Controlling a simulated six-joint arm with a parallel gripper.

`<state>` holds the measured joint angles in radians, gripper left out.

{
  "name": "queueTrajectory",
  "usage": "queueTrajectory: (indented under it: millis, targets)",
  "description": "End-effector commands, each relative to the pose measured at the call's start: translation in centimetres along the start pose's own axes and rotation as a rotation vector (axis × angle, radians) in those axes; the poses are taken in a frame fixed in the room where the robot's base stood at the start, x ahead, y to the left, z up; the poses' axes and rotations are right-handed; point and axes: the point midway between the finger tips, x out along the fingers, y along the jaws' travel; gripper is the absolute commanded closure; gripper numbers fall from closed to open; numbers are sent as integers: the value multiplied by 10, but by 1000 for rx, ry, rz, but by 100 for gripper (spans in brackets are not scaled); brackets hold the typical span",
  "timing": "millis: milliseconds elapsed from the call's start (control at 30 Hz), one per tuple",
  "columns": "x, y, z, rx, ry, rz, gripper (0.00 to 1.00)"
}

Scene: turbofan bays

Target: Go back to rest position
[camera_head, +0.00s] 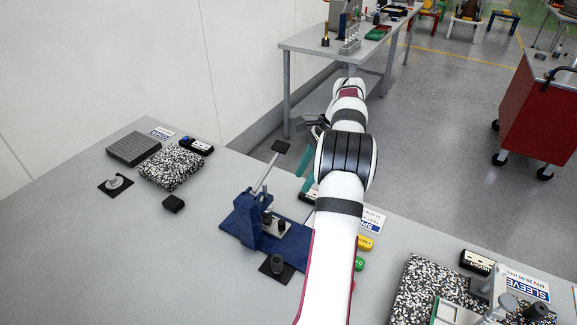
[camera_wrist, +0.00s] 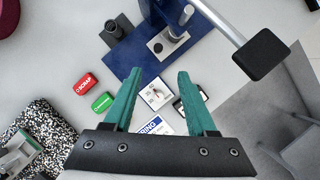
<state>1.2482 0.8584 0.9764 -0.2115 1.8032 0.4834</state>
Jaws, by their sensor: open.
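My gripper (camera_wrist: 158,72) is open in the wrist view, its two teal fingers apart with nothing held between them. In the head view my gripper (camera_head: 307,170) is partly hidden behind my arm, just right of the blue press. The blue press (camera_head: 240,222) stands on the table with its lever up, ending in a black handle (camera_head: 281,147). In the wrist view the press base (camera_wrist: 185,40) lies beyond the fingertips, and the handle (camera_wrist: 261,53) shows large at upper right.
Below the fingers lie a white square dial (camera_wrist: 155,93), a red SCRAP tag (camera_wrist: 86,85) and a green tag (camera_wrist: 103,103). Another speckled mat (camera_head: 405,290) is at lower right. The front-left table is clear.

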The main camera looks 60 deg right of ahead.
Motion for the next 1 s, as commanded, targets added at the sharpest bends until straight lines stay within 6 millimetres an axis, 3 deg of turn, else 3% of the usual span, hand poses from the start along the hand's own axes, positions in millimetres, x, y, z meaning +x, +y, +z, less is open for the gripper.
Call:
queueTrajectory:
  millis: [167,267,333,433,500,567,600,700,800,900,1000]
  targets:
    - [0,0,9,-22,3,6,43]
    - [-1,8,63,-157,21,37,43]
    - [0,28,126,-328,40,77,43]
    - [7,87,216,-632,69,143,43]
    - [14,145,263,-859,84,189,43]
    - [22,202,290,-1061,93,228,43]
    - [27,241,298,-1195,96,253,43]
    - [43,325,295,-1497,96,305,43]
    - [56,377,275,-1710,91,340,43]
    - [64,400,261,-1815,86,358,43]
    - [66,404,257,-1839,85,363,43]
